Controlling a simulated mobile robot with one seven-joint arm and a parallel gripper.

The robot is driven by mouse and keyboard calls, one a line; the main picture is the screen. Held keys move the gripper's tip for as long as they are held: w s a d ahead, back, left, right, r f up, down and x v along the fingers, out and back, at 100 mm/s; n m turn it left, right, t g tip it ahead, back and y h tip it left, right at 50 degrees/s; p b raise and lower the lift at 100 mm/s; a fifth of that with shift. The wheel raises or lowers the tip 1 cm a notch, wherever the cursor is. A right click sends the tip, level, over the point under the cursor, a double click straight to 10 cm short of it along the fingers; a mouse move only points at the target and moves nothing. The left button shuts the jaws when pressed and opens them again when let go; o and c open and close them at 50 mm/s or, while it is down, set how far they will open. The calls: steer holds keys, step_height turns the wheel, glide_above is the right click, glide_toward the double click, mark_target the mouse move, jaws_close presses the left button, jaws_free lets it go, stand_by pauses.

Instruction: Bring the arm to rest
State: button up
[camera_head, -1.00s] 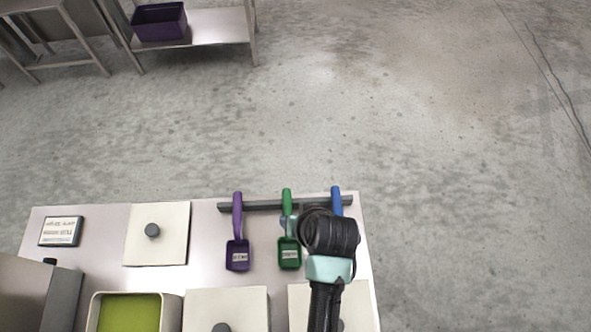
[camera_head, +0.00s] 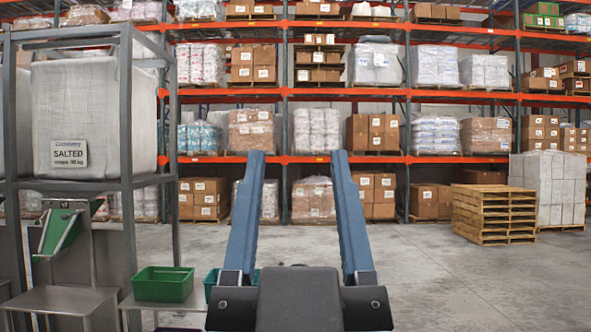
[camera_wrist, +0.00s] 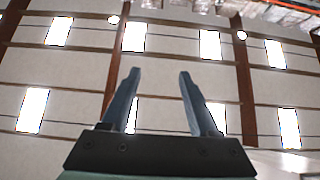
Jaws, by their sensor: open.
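My gripper (camera_head: 296,165) stands upright in the middle of the head view, its two blue fingers spread apart with nothing between them. In the wrist view my gripper (camera_wrist: 158,82) also shows open and empty, with a wall and bright windows behind it. The arm below the gripper's dark body is out of the head view.
A metal frame at left holds a white bulk bag (camera_head: 95,115) labelled SALTED over a green chute (camera_head: 60,230). A green bin (camera_head: 163,284) stands on a shelf at lower left. Stacked pallets (camera_head: 495,213) and tall racks stand behind. Open floor lies at right.

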steer(key=shift+s+r+t, duration=0.5)
steer(key=shift+s+r, duration=0.6)
steer(key=shift+r, duration=0.05)
steer(key=shift+f+b, duration=0.9)
steer(key=shift+f, duration=0.05)
